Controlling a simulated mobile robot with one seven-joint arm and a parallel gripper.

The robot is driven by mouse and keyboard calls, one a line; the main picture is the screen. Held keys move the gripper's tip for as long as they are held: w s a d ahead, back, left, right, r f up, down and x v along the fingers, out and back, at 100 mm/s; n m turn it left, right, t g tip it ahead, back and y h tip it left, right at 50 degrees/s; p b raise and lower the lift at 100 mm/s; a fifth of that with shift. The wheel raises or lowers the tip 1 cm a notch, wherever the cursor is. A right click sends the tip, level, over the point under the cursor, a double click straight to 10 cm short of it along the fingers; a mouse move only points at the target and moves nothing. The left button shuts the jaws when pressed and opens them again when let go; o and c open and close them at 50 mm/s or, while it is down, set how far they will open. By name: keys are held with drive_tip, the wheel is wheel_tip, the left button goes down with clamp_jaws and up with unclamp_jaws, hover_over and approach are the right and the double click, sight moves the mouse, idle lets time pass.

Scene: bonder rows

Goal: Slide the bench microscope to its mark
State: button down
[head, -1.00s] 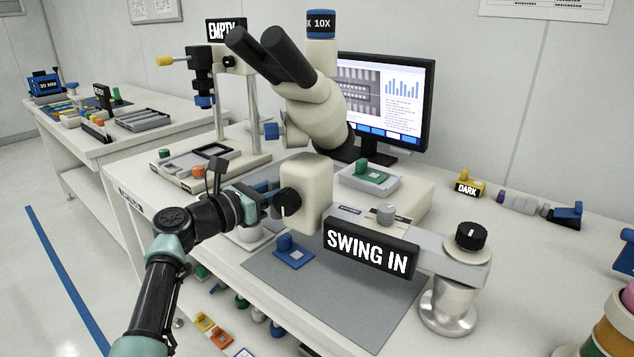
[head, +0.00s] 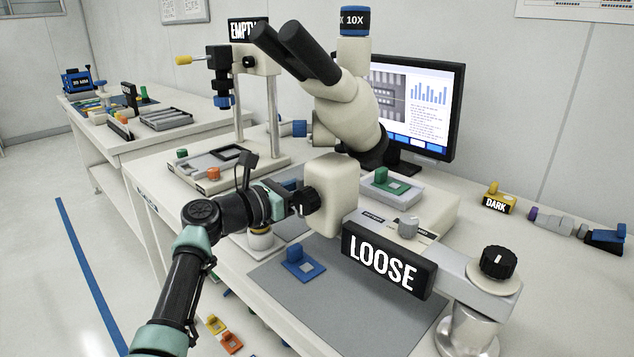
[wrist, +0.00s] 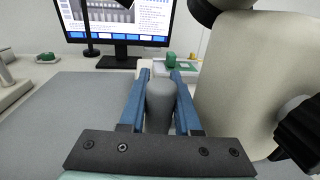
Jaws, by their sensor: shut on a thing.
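The bench microscope has a cream body (head: 330,200), black eyepieces and a grey arm running to a round metal post (head: 468,335) at the right. A black sign (head: 389,262) on its arm reads LOOSE. My gripper (head: 290,196) is at the left of the body, by its black knob (head: 306,200). In the wrist view my gripper's blue fingers (wrist: 160,80) are shut on a grey rounded grip (wrist: 160,108), with the cream body (wrist: 235,85) close at the right. The fingertips are partly hidden in the head view. I cannot make out a mark.
A grey mat (head: 345,310) with a blue part (head: 303,262) lies below the microscope. A monitor (head: 440,105) stands behind. Floor is open at far left.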

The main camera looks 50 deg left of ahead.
drive_tip(key=c, duration=0.9)
unclamp_jaws()
drive_tip(key=shift+w+d, duration=0.3)
drive_tip(key=shift+d, duration=0.2)
drive_tip(key=shift+s+a, duration=0.1)
drive_tip(key=s+a+p, duration=0.1)
drive_tip(key=s, duration=1.2)
drive_tip(key=shift+a, duration=0.25)
